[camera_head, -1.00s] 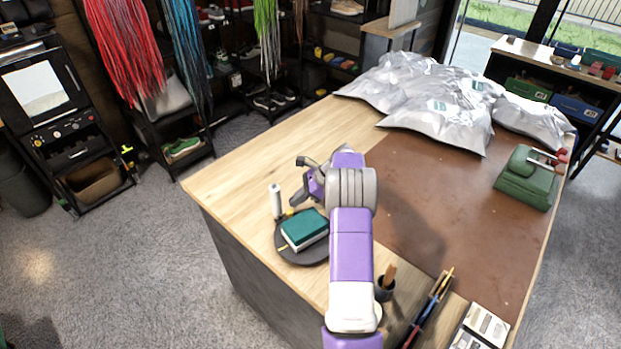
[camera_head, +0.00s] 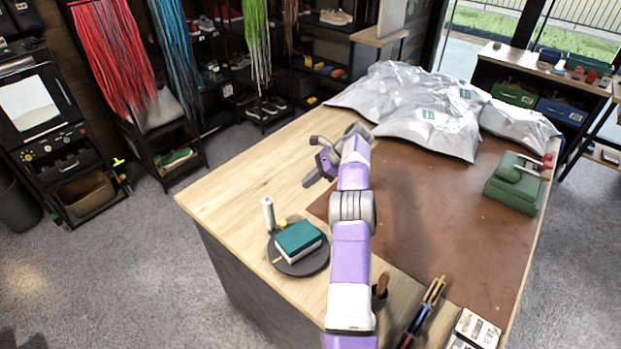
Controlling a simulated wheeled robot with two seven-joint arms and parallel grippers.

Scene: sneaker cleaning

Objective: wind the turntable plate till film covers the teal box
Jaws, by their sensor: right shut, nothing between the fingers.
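The teal box (camera_head: 299,236), with a teal top and pale sides, lies on the dark round turntable plate (camera_head: 304,268) near the table's left front edge. No film can be made out on its top. A white upright roll (camera_head: 268,212) stands at the plate's back left edge; whether it is the film I cannot tell. Small yellow bits show on the plate beside the box. My right gripper (camera_head: 309,181) is shut and empty, above the table beyond the plate and apart from it and the box. My left gripper is not in view.
Silver bags (camera_head: 425,105) lie at the back of the wooden table (camera_head: 235,180). A green case (camera_head: 513,190) sits at the right on a brown mat (camera_head: 450,220).

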